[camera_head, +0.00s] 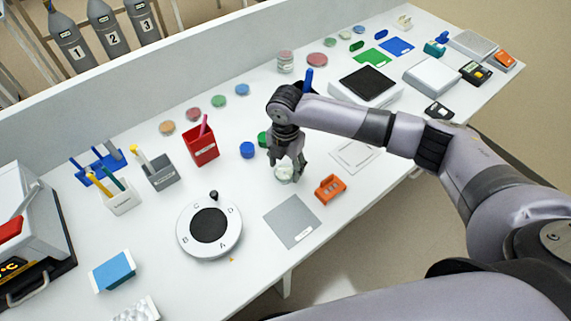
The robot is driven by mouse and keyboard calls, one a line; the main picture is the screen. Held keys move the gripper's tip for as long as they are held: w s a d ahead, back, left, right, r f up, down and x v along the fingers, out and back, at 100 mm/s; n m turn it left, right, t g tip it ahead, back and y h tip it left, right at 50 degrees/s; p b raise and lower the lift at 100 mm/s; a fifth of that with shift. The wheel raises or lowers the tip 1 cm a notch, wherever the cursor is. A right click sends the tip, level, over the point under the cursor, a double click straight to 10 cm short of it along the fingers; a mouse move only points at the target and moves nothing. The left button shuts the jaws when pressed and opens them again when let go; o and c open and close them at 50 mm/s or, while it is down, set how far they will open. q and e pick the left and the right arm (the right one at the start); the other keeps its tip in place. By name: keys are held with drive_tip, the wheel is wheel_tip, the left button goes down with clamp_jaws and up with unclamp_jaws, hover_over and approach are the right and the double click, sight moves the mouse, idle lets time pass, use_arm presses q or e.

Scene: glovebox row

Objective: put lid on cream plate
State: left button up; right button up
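My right gripper (287,163) points down over the table near its middle, with its fingers spread at a small round pale dish (284,174). The dish looks whitish and clear and may be the cream plate, its lid, or both; I cannot tell them apart. The fingers partly hide it, and I cannot tell whether they grip it or only stand around it. Several flat coloured dishes lie at the back, among them an orange one (166,127), a red one (193,114) and a blue one (242,89). My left gripper is not in view.
A grey square mat (292,221) and an orange block with holes (329,188) lie close to the gripper. A round white dial device (209,230) stands to the left. A blue cap (247,150) and a red pen box (201,149) stand behind. A black-topped device (367,83) is farther right.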

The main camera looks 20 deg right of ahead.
drive_tip(key=shift+o, duration=1.1)
drive_tip(key=shift+r, duration=0.2)
wheel_tip(320, 180, up, 12)
drive_tip(key=shift+f, duration=0.2)
